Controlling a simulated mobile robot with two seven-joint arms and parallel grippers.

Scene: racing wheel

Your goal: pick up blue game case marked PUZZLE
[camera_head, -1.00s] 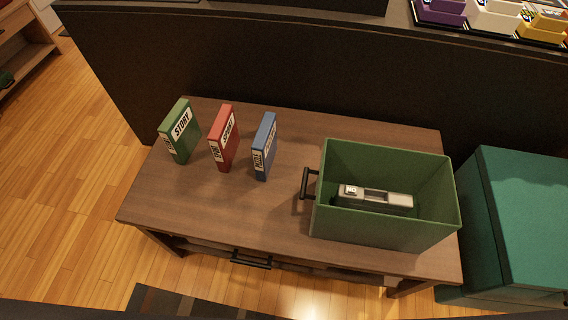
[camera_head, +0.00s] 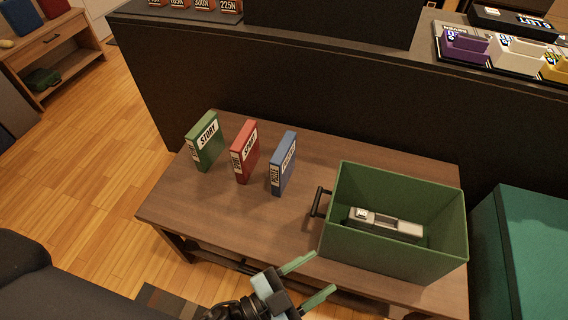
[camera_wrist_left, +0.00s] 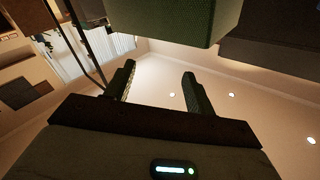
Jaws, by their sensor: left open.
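The blue game case (camera_head: 284,164) stands upright on the wooden table, the rightmost of three cases. Its spine label is too small to read fully. My left gripper (camera_head: 310,279) is open and empty at the table's front edge, in front of and below the blue case, and apart from it. In the left wrist view its two fingers (camera_wrist_left: 160,88) are spread with nothing between them. The right gripper does not show.
A red case (camera_head: 245,152) and a green STORY case (camera_head: 206,141) stand left of the blue one. A green bin (camera_head: 395,253) with a black handle and a grey device (camera_head: 385,223) inside stands on the table's (camera_head: 210,208) right. A dark partition (camera_head: 300,95) rises behind.

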